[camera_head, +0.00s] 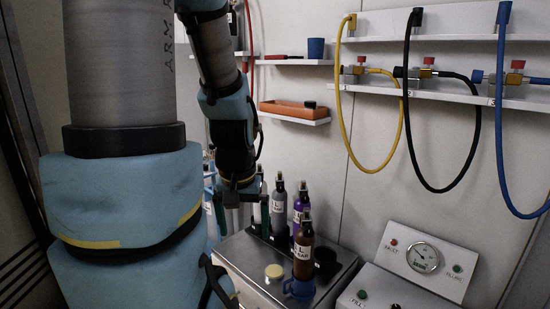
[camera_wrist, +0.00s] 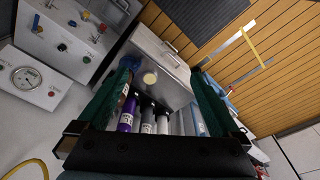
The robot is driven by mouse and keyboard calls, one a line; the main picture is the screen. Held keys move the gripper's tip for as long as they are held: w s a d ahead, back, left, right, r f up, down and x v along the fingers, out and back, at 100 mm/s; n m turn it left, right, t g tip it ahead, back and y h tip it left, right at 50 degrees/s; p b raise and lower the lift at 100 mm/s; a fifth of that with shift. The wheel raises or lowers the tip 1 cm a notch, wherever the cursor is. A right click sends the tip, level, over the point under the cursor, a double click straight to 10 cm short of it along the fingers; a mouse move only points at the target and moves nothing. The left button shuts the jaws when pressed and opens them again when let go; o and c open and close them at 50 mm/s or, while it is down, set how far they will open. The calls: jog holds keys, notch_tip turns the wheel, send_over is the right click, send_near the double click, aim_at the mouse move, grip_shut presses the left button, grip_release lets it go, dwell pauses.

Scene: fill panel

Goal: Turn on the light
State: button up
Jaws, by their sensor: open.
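I cannot make out a light or light switch for certain. A white gauge panel (camera_head: 425,258) at the lower right of the head view has a dial gauge (camera_head: 423,257), a small red button or lamp and a green one. The gauge panel also shows at the left of the wrist view (camera_wrist: 32,80). My gripper (camera_head: 238,194) points down, left of the bottles and well away from the panel. In the wrist view my gripper (camera_wrist: 160,72) has its two green fingers wide apart, with nothing held between them.
Several labelled bottles (camera_head: 303,250) stand on a metal cabinet (camera_head: 258,262) beside my gripper. Yellow (camera_head: 367,168), black and blue hoses hang on the wall at right. An orange tray (camera_head: 294,111) sits on a shelf.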

notch_tip(320, 180, up, 4)
jog(key=shift+f+p, duration=0.1)
jog(key=shift+p, duration=0.9)
